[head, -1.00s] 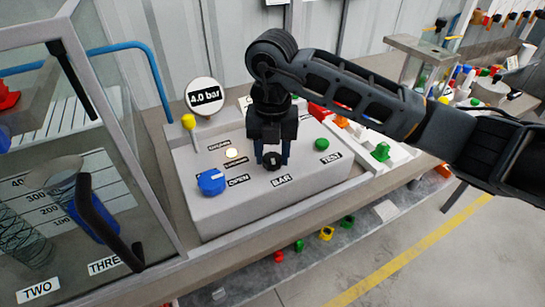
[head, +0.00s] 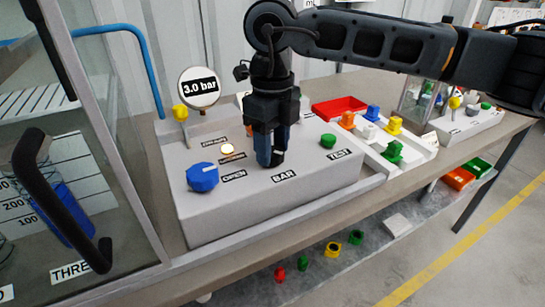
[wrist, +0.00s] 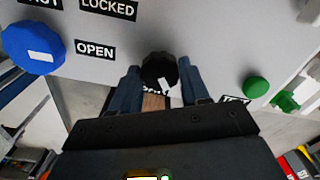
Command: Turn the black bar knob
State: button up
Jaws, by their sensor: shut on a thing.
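The black bar knob (wrist: 158,68) with a pale pointer mark shows in the wrist view between my two fingers. In the head view my gripper (head: 271,158) points down at the knob above the BAR label (head: 284,176), and its fingers mostly hide the knob. My gripper is shut on the knob. The round gauge (head: 199,88) behind the panel reads 3.0 bar.
The grey panel (head: 215,222) also carries a blue knob (head: 202,177) by OPEN, a green button (head: 328,140) by TEST, a lit lamp (head: 227,149) and a yellow-topped lever (head: 180,113). A glass-fronted cabinet stands left; a tray of coloured parts lies right.

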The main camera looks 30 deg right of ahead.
jog(key=n+b, duration=0.5)
jog(key=n, duration=0.1)
jog(key=shift+f+n, duration=0.15)
jog(key=shift+n, duration=0.15)
jog(key=n+b, duration=0.2)
jog(key=n, duration=0.1)
jog(key=n+b, duration=0.1)
jog(key=n, duration=0.6)
jog(key=shift+n+b, duration=0.3)
jog(key=shift+n, duration=0.1)
jog(key=n, duration=0.3)
jog(key=shift+s+n, duration=0.1)
jog(key=shift+n, duration=0.2)
jog(key=n, duration=0.3)
jog(key=shift+n, duration=2.1)
